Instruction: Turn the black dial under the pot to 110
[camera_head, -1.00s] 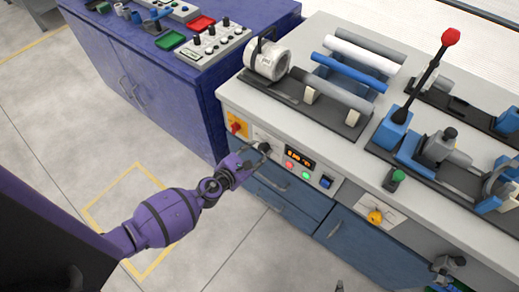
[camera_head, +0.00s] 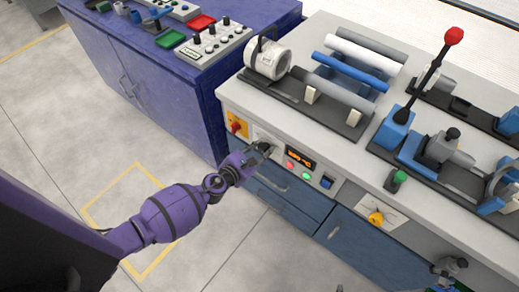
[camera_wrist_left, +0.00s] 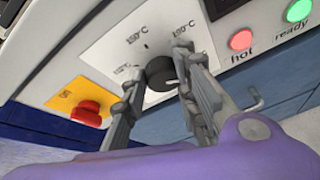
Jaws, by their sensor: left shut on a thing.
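The white pot (camera_head: 267,59) stands at the left end of the bench top. The black dial (camera_wrist_left: 160,73) is on a white panel on the bench front below it, with printed °C marks around it. My left gripper (camera_head: 262,150) is at this panel. In the left wrist view, its two grey fingers (camera_wrist_left: 157,68) are on either side of the dial, shut on it. The dial's pointer direction cannot be told. In the head view, the gripper mostly hides the dial. My right gripper is not clearly in view.
Right of the dial are an orange display (camera_head: 300,158), too small to read, a red light (camera_wrist_left: 241,40) and a green light (camera_wrist_left: 299,11). A red switch on a yellow plate (camera_head: 236,126) is close on the left. Pipes (camera_head: 349,72) lie above on the bench.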

